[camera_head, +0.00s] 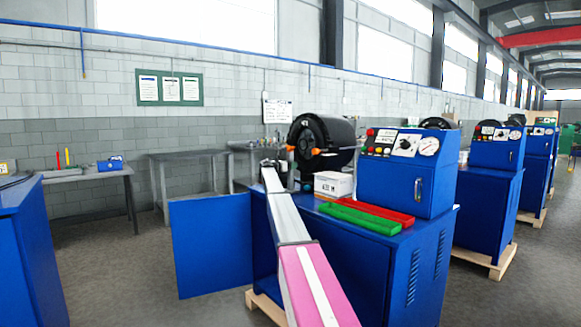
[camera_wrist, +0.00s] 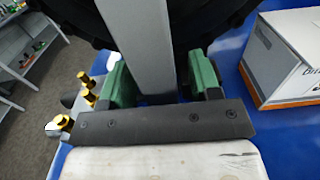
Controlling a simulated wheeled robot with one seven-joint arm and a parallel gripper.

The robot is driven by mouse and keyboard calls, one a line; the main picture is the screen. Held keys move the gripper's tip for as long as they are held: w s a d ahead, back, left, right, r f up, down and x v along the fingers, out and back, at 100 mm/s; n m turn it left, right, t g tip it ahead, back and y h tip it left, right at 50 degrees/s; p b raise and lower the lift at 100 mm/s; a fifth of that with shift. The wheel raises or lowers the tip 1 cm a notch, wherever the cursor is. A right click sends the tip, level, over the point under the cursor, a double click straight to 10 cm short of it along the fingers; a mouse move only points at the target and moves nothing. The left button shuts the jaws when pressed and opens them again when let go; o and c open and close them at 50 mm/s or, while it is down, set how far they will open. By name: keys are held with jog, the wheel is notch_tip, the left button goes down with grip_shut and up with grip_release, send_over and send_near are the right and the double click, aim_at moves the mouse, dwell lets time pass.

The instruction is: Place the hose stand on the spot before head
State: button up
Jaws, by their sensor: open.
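In the wrist view, my gripper (camera_wrist: 158,88) has two green fingers standing apart. A grey flat-sided bar (camera_wrist: 140,40) runs between them; it looks like part of the hose stand, though its base and full shape are hidden. I cannot tell whether either finger touches it. The black round crimper head (camera_head: 322,142) sits on the blue machine in the head view, and its dark curved edge is close beyond my fingers in the wrist view (camera_wrist: 215,20). In the head view my gripper is small and hard to make out beside the head. The spot before the head is hidden.
A white box (camera_head: 333,184) stands right of my gripper, also in the wrist view (camera_wrist: 285,55). Red (camera_head: 372,208) and green (camera_head: 360,218) trays lie on the blue cabinet top. Brass fittings (camera_wrist: 86,92) are close left of my fingers. An open blue door (camera_head: 212,245) juts left.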

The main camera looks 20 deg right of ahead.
jog(key=shift+r, duration=0.1)
jog(key=v, duration=1.2)
jog(key=s+a+f+m+g+y, duration=0.1)
jog(key=s+a+f+m+y, duration=0.2)
jog(key=s+f, duration=0.7)
jog(key=s+a+f+m+g+y, duration=0.1)
jog(key=s+a+f+m+y, duration=0.15)
jog(key=s+f, duration=0.8)
jog(key=s+a+f+m+g+y, duration=0.1)
jog(key=s+a+f+m+y, duration=0.25)
jog(key=s+f, duration=0.65)
jog(key=s+a+f+m+g+y, duration=0.1)
jog(key=s+a+f+m, duration=0.3)
jog(key=s, duration=0.8)
jog(key=s+a+f+m+g+y, duration=0.1)
jog(key=s+a+f+m+y, duration=0.3)
jog(key=s, duration=0.9)
jog(key=s+a+f+m+g+y, duration=0.1)
jog(key=s+a+f+m+y, duration=0.2)
jog(key=s+a+f+m, duration=0.2)
jog(key=s+a+f, duration=0.1)
jog(key=s+f, duration=0.2)
jog(key=s, duration=0.4)
jog(key=shift+s+f, duration=0.35)
jog(key=shift+s, duration=0.05)
